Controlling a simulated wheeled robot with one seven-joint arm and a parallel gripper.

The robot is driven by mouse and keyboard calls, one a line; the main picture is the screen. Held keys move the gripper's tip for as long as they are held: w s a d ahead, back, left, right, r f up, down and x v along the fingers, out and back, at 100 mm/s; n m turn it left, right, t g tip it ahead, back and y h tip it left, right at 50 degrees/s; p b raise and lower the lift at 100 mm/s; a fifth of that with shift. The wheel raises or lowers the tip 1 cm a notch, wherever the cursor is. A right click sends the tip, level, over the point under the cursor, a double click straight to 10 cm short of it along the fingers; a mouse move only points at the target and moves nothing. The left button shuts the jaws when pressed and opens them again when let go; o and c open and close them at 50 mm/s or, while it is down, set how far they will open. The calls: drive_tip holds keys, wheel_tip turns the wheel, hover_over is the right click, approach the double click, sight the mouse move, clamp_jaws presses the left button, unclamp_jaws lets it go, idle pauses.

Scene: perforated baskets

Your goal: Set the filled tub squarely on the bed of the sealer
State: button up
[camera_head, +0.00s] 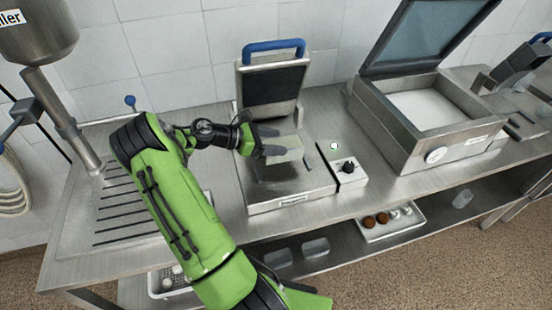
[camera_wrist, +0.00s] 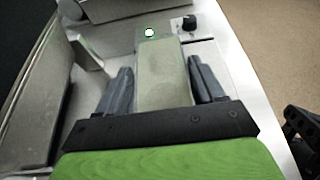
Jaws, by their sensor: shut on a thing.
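My gripper (camera_head: 270,142) is shut on a pale tub (camera_head: 287,149) and holds it over the bed of the sealer (camera_head: 312,186). In the wrist view the tub (camera_wrist: 163,72) lies between the two dark fingers of my gripper (camera_wrist: 160,85). Its top is a flat, pale greenish rectangle, and I cannot make out its contents. The sealer's dark upper plate, with a blue handle (camera_head: 273,46), is raised behind the tub. My gripper and the tub hide part of the bed. I cannot tell whether the tub touches it.
A control box with a black knob (camera_head: 348,167) and a pale button stands right of the bed. An open-lidded steel chamber machine (camera_head: 440,145) stands further right. A slotted drain area (camera_head: 125,215) is at left. Below, a shelf holds a white tray (camera_head: 393,232).

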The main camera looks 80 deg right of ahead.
wheel_tip(320, 180, down, 5)
drive_tip(key=shift+r+b, duration=0.15)
drive_tip(key=shift+b, duration=0.2)
drive_tip(key=o, duration=1.3)
drive_tip(key=shift+w+r, duration=0.1)
drive_tip(key=p+v, duration=0.1)
drive_tip(key=v, duration=1.1)
drive_tip(key=shift+p, duration=0.4)
